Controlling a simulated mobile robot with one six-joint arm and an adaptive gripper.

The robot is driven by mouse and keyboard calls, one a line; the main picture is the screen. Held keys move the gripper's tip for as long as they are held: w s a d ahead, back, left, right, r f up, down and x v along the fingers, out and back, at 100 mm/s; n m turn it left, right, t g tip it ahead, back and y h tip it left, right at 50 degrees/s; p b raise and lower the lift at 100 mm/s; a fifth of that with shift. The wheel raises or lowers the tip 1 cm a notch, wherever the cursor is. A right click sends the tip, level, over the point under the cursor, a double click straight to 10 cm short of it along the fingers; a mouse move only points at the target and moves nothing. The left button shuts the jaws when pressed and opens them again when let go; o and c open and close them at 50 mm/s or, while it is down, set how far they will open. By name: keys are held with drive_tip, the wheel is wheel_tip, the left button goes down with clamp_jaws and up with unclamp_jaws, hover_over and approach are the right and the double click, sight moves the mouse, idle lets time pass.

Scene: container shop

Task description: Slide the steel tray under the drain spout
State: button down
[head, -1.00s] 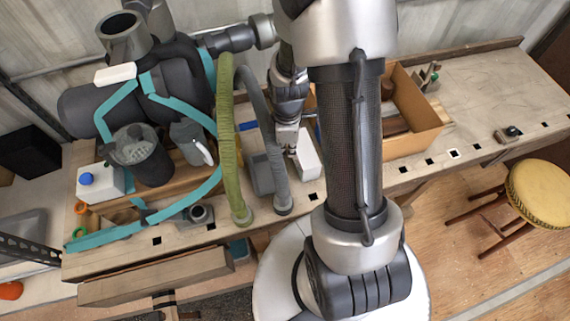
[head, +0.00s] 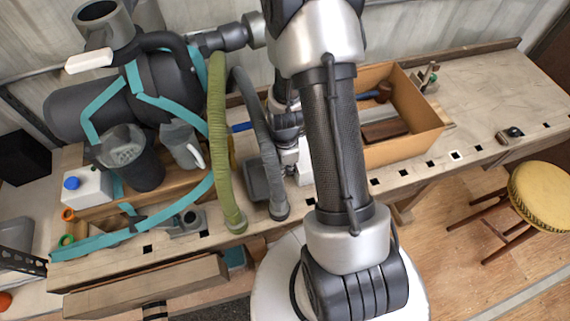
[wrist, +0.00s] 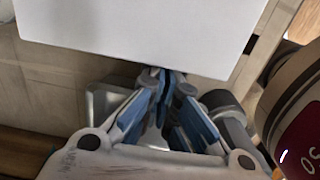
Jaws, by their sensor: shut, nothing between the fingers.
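My gripper (wrist: 165,80) is shut with bare fingertips in the wrist view. In the head view my arm and wrist partly hide it. A pale grey metal piece with a rounded corner (wrist: 102,103), which looks like the steel tray, lies below and just left of the fingers; I cannot tell whether they touch it. A dark grey box-like piece (head: 256,181) shows behind the grey hose in the head view; I cannot tell if it is the same thing. I cannot surely pick out the drain spout; a grey round-mouthed fitting (head: 187,222) sits at the bench's front left.
A white box (wrist: 140,25) is close beyond the fingertips. A green hose (head: 219,150) and a grey hose (head: 265,140) hang left of my arm. A dark machine with teal straps (head: 165,85) fills the left. An orange-brown open bin (head: 420,130) stands right; the bench's far right is mostly clear.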

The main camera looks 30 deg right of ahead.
sight(263, 183)
drive_tip(key=shift+f, duration=0.1)
drive_tip(key=a, duration=0.2)
drive_tip(key=w+a, duration=0.1)
drive_tip(key=a, duration=0.1)
drive_tip(key=w+a, duration=0.1)
drive_tip(key=a, duration=0.2)
idle(0.4)
